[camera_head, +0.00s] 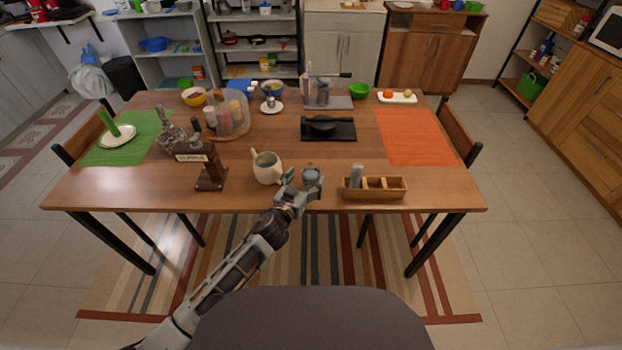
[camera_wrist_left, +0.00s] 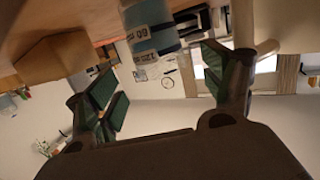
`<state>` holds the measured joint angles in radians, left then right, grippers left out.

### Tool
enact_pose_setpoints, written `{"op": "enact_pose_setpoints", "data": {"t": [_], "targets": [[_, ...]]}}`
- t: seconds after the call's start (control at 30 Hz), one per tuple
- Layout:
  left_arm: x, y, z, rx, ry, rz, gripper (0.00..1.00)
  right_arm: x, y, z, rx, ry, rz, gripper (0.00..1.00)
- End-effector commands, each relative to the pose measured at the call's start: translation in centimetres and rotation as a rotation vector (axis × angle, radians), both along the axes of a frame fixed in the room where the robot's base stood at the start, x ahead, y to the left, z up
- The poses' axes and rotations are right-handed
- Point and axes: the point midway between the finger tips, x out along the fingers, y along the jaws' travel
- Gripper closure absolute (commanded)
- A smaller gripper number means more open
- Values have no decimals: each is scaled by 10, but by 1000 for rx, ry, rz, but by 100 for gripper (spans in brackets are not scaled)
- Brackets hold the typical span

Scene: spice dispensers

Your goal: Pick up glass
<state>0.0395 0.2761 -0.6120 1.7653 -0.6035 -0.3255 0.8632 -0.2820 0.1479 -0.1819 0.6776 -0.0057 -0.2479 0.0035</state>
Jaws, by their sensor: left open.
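The glass (camera_head: 313,176) is a small bluish cup near the table's front edge, between the cream mug and the wooden box. In the left wrist view, which looks upside down, the glass (camera_wrist_left: 148,28) is a blue-grey body with printed labels at the top, cut off by the frame. My left gripper (camera_head: 303,188) is at the near side of the glass, fingers spread. In the left wrist view, the green-padded fingers of my left gripper (camera_wrist_left: 160,75) are wide apart, with the glass beyond and between them. I see no clear contact. My right gripper is out of view.
The cream mug (camera_head: 267,169) stands close left of the glass. A divided wooden box (camera_head: 375,193) is close right. A brown bottle stand (camera_head: 207,165) is further left. A black tray (camera_head: 328,135) lies behind. An orange mat (camera_head: 415,140) lies right.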

Motion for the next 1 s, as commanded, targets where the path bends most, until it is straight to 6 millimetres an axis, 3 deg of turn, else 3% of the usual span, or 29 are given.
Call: {"op": "enact_pose_setpoints", "data": {"t": [0.43, 1.0], "targets": [[4, -2, -1, 1, 0, 0, 18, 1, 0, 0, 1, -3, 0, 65], [43, -17, -9, 1, 0, 0, 18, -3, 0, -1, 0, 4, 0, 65]]}}
